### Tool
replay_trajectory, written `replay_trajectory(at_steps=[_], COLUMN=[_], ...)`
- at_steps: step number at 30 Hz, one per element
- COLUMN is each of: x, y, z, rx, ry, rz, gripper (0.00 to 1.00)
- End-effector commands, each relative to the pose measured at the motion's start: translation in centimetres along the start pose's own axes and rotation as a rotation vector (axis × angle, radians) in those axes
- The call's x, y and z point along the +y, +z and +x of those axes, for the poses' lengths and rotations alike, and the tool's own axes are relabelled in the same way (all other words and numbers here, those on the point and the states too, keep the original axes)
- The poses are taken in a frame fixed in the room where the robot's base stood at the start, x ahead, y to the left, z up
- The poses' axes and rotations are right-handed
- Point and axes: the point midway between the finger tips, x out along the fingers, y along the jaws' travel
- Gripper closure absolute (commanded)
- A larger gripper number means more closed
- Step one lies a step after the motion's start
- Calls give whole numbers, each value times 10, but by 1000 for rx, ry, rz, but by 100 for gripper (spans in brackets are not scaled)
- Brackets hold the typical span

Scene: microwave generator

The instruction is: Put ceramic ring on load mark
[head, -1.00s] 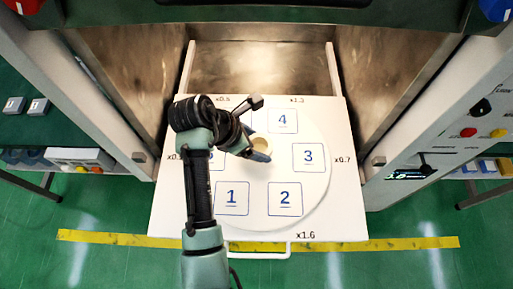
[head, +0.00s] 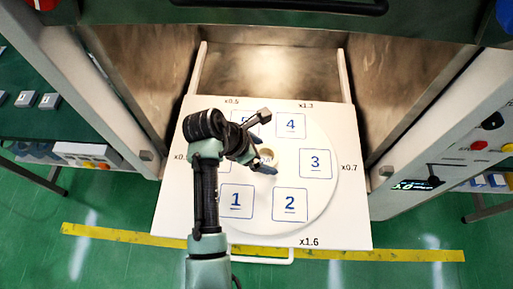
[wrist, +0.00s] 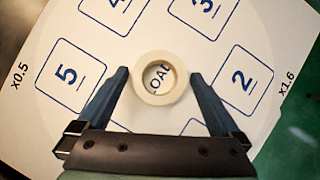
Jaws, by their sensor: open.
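The ceramic ring (wrist: 160,98) is a cream-white ring lying flat on the round white plate (wrist: 225,50). In the wrist view the letters "OAD" of the load mark (wrist: 157,77) show through its hole; the rest is covered. My gripper (wrist: 160,77) is open, with one dark blue finger on each side of the ring. A gap shows between each finger and the ring. In the head view my gripper (head: 266,162) is over the middle of the plate, and the ring (head: 265,152) is mostly hidden behind it.
Numbered squares surround the plate's centre, such as square 3 (head: 315,163) and square 2 (head: 290,204). The plate is on a white pull-out tray (head: 350,215) with a front handle. Metal cavity walls (head: 400,85) and side cabinets flank it.

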Motion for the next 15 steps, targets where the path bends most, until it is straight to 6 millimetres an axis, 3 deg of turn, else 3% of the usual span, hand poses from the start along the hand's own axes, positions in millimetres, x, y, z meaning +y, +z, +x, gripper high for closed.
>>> replay_trajectory(at_steps=[15], x=[1], y=[0], z=[-97], rx=[-1], ry=[5], rz=[1], gripper=[0])
